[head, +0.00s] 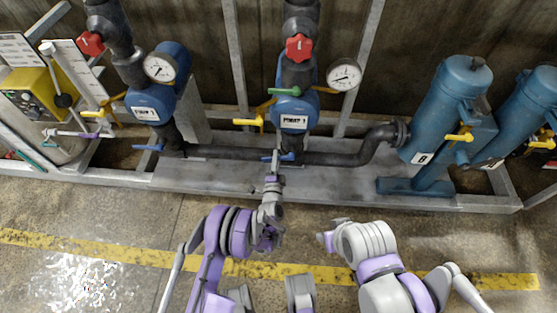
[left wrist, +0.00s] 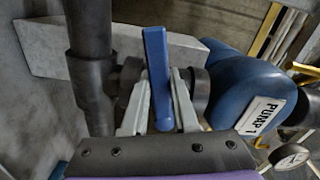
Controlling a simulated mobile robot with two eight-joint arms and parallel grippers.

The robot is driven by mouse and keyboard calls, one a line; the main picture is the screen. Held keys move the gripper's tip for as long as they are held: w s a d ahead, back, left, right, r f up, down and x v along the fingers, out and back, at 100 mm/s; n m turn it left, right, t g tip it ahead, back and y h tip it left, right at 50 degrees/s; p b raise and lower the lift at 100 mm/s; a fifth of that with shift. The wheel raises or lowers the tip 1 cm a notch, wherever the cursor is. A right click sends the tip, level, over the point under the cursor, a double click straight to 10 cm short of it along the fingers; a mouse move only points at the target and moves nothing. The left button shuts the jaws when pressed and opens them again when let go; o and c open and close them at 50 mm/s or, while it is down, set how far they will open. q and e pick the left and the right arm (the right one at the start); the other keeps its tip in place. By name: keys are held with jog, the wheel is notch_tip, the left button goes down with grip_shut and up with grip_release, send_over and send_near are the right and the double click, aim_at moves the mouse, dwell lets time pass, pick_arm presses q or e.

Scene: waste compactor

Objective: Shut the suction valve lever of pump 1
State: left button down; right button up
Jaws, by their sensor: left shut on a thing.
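Pump 1 (head: 294,104) is the blue pump at the middle back, with a white name plate (left wrist: 265,115) that reads PUMP 1 in the left wrist view. Its suction valve lever (left wrist: 158,75) is a flat blue bar that lies across the short dark pipe stub in the left wrist view. My left gripper (head: 275,160) reaches up to it, with one finger on each side of the bar (left wrist: 160,105), shut on it. In the head view the gripper partly hides the lever (head: 287,157). My right gripper (head: 325,238) hangs low over the floor, away from the pump; its fingers are unclear.
A dark suction pipe (head: 335,159) runs along the grey skid behind the gripper. A yellow lever (head: 248,122), a red handwheel (head: 299,48) and a gauge (head: 345,74) are near pump 1. Another pump (head: 152,105) with its blue lever (head: 147,147) stands left. Blue filters stand right.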

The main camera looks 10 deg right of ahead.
pick_arm(q)
jog(key=shift+w+a+r+m, duration=0.1)
jog(key=shift+r+m, duration=0.35)
jog(key=shift+m, duration=0.25)
jog(key=shift+a+r+m, duration=0.1)
jog(key=shift+r+m, duration=0.3)
jog(key=shift+m, duration=0.3)
pick_arm(e)
jog(key=shift+r, duration=0.3)
pick_arm(q)
jog(key=c, duration=0.7)
grip_release()
